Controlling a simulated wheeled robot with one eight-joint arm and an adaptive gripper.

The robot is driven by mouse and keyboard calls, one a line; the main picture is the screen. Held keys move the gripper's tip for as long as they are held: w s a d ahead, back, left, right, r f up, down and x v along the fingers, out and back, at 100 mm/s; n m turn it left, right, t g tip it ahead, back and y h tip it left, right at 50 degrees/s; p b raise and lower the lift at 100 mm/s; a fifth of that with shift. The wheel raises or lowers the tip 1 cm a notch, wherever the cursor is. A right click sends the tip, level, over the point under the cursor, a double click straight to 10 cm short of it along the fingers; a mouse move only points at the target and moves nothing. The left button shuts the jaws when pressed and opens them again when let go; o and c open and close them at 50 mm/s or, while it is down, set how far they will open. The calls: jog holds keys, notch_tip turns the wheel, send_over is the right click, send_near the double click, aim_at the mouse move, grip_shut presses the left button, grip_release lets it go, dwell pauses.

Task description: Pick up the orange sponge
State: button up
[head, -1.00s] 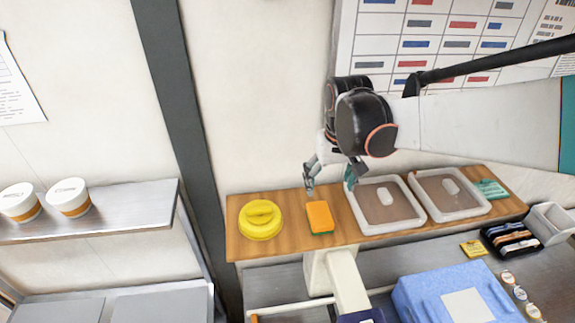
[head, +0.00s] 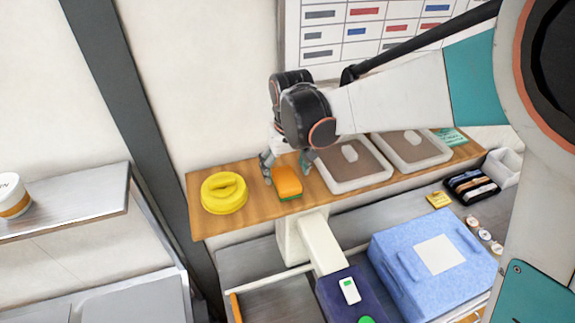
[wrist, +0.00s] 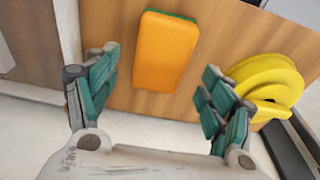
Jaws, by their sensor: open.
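The orange sponge (head: 287,181) with a green underside lies on the wooden shelf, between a yellow lidded item and a lidded tray. In the wrist view the sponge (wrist: 165,50) lies ahead of and between my fingertips, apart from both. My gripper (head: 285,163) is open and empty, with its teal-padded fingers just behind the sponge in the head view. The open fingers also show in the wrist view (wrist: 160,84).
The yellow item (head: 224,193) stands left of the sponge. The nearest clear-lidded tray (head: 352,185) is close on its right, with another tray (head: 440,160) beyond. A blue box (head: 390,285) stands below the wooden shelf (head: 215,226). The wall is close behind.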

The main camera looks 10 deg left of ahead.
aim_at(286, 178)
notch_tip(286, 178, down, 3)
jog(key=shift+s+b, duration=0.1)
jog(key=shift+b, duration=0.5)
jog(key=shift+f, duration=0.5)
jog(key=shift+r, duration=0.1)
jog(key=c, duration=1)
jog(key=shift+c, duration=0.2)
jog(key=shift+r, duration=0.1)
notch_tip(286, 178, up, 20)
jog(key=p, duration=1)
